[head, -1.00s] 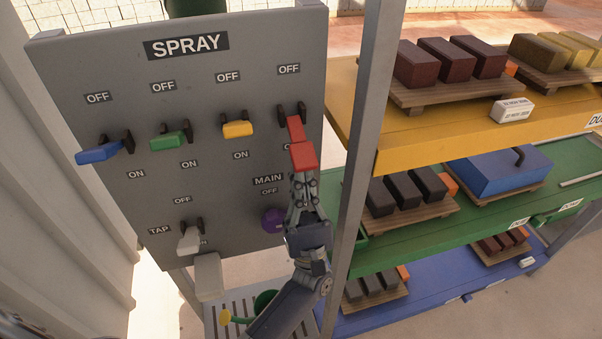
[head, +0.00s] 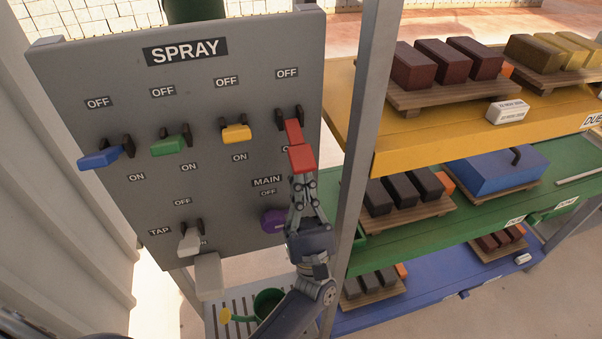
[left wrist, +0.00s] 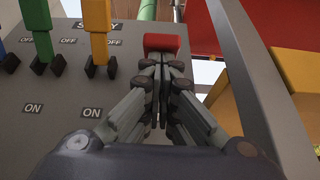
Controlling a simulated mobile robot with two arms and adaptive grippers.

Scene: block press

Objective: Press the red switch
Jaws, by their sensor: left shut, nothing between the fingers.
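The red switch (head: 300,157) is a lever on the right of the grey SPRAY panel (head: 100,200). It sticks out from its dark bracket below an OFF label, and the label under it is mostly hidden. My left gripper (head: 303,178) is shut and empty, with its fingertips right below the lever's red end, seemingly touching it. In the left wrist view the red end (left wrist: 162,42) shows just beyond the closed fingertips (left wrist: 160,62). My right gripper is not in view.
Blue (head: 100,159), green (head: 168,147) and yellow (head: 236,133) levers stand to the left. A purple knob (head: 273,221) and a white TAP lever (head: 190,243) are lower. A grey post (head: 368,120) and block shelves (head: 440,140) stand close on the right.

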